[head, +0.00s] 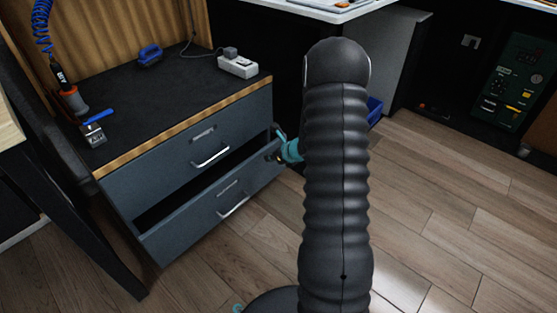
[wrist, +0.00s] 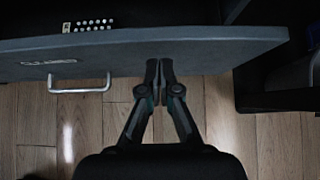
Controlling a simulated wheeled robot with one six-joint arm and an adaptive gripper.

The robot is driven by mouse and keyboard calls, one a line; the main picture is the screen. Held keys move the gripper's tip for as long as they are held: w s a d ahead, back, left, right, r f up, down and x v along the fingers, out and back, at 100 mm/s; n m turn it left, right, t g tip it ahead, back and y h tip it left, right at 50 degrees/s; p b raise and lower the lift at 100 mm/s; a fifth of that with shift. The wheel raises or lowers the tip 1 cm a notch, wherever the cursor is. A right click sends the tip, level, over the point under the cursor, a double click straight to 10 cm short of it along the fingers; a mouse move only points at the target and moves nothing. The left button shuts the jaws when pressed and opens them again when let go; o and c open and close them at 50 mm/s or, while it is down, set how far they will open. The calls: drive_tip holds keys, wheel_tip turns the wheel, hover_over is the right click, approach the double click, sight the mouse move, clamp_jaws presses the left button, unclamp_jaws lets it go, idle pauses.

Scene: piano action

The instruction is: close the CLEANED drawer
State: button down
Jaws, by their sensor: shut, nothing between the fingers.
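The CLEANED drawer (head: 205,215) is the lower grey drawer of the cabinet and stands partly open in the head view. In the wrist view, its front (wrist: 215,50) crosses the picture, with the CLEANED label (wrist: 48,61) and the metal handle (wrist: 78,87) at the left. My gripper (wrist: 159,64) is shut and empty, its fingertips together at the drawer front, right of the handle. They appear to touch the front or sit very close to it. In the head view my arm hides most of the gripper, near the drawer's right end.
The upper drawer (head: 190,140) is shut. A row of small white round things (wrist: 93,25) shows behind the drawer front. The wooden floor (head: 440,200) is clear at the right.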

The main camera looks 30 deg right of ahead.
sight(259, 152)
drive_tip(key=shift+w+a, duration=0.3)
drive_tip(key=shift+w, duration=0.55)
drive_tip(key=w, duration=0.1)
drive_tip(key=w+a, duration=0.1)
drive_tip(key=w, duration=0.2)
drive_tip(key=shift+a, duration=0.25)
drive_tip(key=shift+s+d, duration=0.1)
drive_tip(key=shift+s, duration=0.05)
